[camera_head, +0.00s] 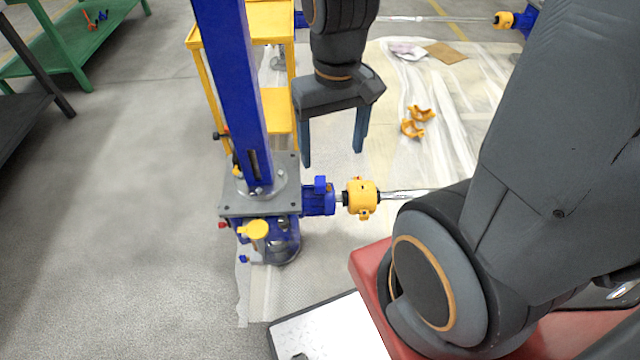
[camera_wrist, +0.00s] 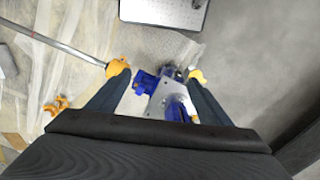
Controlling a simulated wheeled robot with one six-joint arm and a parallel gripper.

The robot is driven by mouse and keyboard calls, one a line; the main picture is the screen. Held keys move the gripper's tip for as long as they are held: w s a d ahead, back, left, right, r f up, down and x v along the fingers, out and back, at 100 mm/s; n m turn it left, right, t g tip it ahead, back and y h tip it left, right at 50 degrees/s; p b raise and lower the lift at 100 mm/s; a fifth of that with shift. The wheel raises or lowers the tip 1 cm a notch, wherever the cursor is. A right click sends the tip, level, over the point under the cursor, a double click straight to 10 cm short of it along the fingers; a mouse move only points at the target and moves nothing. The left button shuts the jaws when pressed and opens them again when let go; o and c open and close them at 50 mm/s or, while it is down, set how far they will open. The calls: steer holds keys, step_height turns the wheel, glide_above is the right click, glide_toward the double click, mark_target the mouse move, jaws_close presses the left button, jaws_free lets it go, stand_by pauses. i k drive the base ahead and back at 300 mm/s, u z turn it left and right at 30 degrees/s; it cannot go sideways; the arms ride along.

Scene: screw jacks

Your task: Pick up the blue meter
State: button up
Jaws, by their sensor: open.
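The blue motor-like unit (camera_head: 319,197), the closest match I see to a blue meter, sits on the side of the screw jack's base plate (camera_head: 236,207). A yellow coupling (camera_head: 361,196) and a metal shaft adjoin it on the right. My gripper (camera_head: 332,158) is open and empty, pointing down above the blue unit, its fingers apart from it. In the wrist view the blue unit (camera_wrist: 145,82) shows between my two fingers (camera_wrist: 160,77), nearer the left one. No separate meter with a readable face is visible.
A tall blue column (camera_head: 232,90) rises from the jack, close left of my gripper. A yellow stand (camera_head: 273,110) is behind it. A green shelf (camera_head: 70,45) stands far left. Grey floor at left is clear.

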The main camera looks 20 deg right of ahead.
mark_target(319, 180)
steer(key=k, duration=0.5)
steer(key=u, duration=0.7)
steer(key=i, duration=0.9)
steer(key=z, duration=1.85)
